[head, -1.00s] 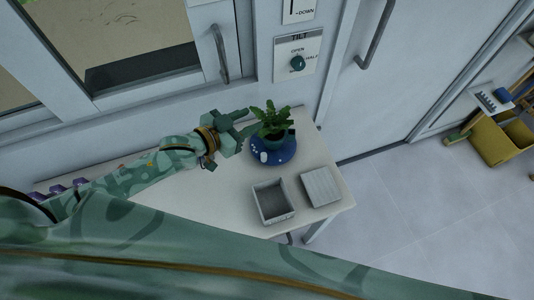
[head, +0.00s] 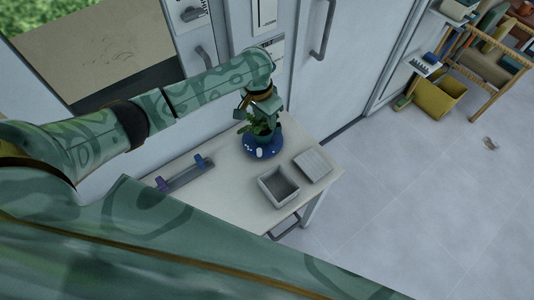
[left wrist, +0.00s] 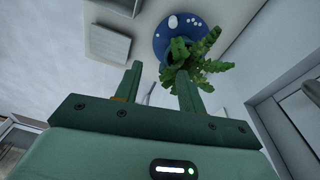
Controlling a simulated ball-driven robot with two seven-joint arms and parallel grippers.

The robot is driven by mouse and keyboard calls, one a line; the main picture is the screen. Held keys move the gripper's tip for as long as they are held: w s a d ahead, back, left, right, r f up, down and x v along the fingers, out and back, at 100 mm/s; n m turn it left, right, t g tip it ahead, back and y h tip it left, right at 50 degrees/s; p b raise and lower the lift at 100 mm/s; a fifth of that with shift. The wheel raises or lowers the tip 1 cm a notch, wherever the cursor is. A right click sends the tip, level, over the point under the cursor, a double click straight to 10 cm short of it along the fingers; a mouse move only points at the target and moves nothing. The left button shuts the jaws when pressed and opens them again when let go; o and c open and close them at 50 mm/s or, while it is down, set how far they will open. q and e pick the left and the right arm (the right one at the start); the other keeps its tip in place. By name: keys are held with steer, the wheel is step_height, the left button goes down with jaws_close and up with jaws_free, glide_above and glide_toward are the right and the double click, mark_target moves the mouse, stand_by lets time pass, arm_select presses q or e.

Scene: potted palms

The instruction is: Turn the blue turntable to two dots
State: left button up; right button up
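The blue turntable (head: 264,146) sits on the white table and carries a green potted plant (head: 257,126). White marks show on its rim; in the left wrist view the blue turntable (left wrist: 160,39) has one large white oval and a group of small dots. I cannot tell which mark is set to the front. My left gripper (head: 264,110) hangs over the plant, partly covering it. In the left wrist view its two fingers (left wrist: 160,78) are apart with nothing between them, and the plant's leaves (left wrist: 202,66) lie behind the right finger. My right gripper is not in view.
An open grey box (head: 279,187) and a flat grey lid (head: 313,166) stand on the table (head: 228,187) beside the turntable. A rail with purple and blue pieces (head: 186,173) lies at the left. The wall, handles and switch panel (head: 265,15) rise close behind.

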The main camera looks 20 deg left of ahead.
mark_target(259, 150)
arm_select(q)
steer(key=shift+g+y, duration=0.5)
steer(key=f+b, duration=0.2)
steer(key=f, duration=0.3)
steer(key=a+f+b, duration=0.1)
steer(key=f+b, duration=0.2)
steer(key=f, duration=0.2)
steer(key=s+f+b, duration=0.1)
steer(key=f+b, duration=0.1)
steer(key=f, duration=0.3)
steer(key=shift+s+a+f+b, duration=0.1)
steer(key=shift+a+f+b, duration=0.2)
steer(key=shift+a+f, duration=0.1)
steer(key=shift+f, duration=0.5)
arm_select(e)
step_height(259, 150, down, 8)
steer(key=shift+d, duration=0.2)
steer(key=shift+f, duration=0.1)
arm_select(q)
jaws_close()
